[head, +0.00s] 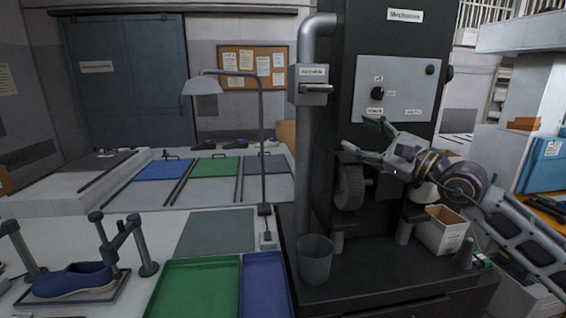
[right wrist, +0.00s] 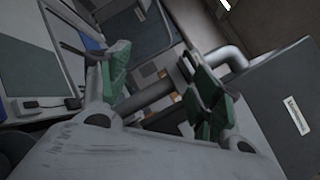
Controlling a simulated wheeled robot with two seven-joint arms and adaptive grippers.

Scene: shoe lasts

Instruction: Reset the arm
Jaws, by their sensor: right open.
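My right gripper (head: 361,139) is raised in front of the dark machine (head: 390,50), below its pale control panel (head: 398,88). Its arm comes in from the right. Its green-padded fingers are spread apart and point left, with nothing held between them. The right wrist view shows the same gripper (right wrist: 160,88) open, with the grey pipe and a tilted view of the room behind its fingers. My left arm and gripper are not in view.
A blue shoe (head: 75,281) sits in a stand at the left. A green tray (head: 197,288) and a blue tray (head: 264,285) lie on the white table. A lamp (head: 262,140), a dark bin (head: 314,260) and a white box (head: 442,232) stand nearby.

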